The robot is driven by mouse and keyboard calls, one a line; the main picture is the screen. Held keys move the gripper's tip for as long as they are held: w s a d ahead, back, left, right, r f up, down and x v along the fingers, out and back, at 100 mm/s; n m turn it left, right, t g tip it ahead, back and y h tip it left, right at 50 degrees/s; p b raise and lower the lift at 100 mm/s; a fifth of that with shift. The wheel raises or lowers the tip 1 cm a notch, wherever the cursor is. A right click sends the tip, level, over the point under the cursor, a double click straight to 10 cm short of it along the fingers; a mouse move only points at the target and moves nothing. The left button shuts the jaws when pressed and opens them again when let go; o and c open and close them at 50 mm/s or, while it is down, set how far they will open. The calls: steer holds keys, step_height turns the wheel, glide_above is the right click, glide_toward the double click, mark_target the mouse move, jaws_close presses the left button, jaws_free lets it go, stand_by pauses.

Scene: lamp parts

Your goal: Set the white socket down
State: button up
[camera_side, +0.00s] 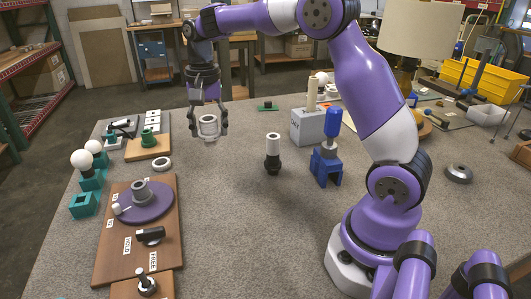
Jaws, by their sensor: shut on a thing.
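The white socket (208,122) is a short, pale, ring-like cylinder with an open top. My gripper (208,128) points down over it at the back of the table, its black fingers closed on the socket's two sides. The socket's lower edge is close to the grey table surface, and I cannot tell whether it touches. The table around it looks bare.
A wooden board with a green part (149,139) and a pale ring (162,164) lie to the left. The grey tabletop (225,205) in front is clear.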

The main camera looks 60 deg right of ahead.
steer(key=d+f, duration=0.2)
steer(key=d, duration=0.5)
steer(key=s+d+f+m, duration=0.1)
steer(key=d+f, duration=0.1)
steer(key=d, duration=0.5)
steer(key=s+d+f+m, duration=0.1)
steer(key=d+f, duration=0.2)
steer(key=d, duration=0.4)
steer(key=shift+d+f, duration=0.1)
steer(key=shift+d, duration=0.1)
steer(key=shift+d+f, duration=0.1)
steer(key=shift+f, duration=2)
steer(key=o, duration=1.2)
steer(key=shift+f, duration=0.15)
steer(key=shift+c, duration=0.2)
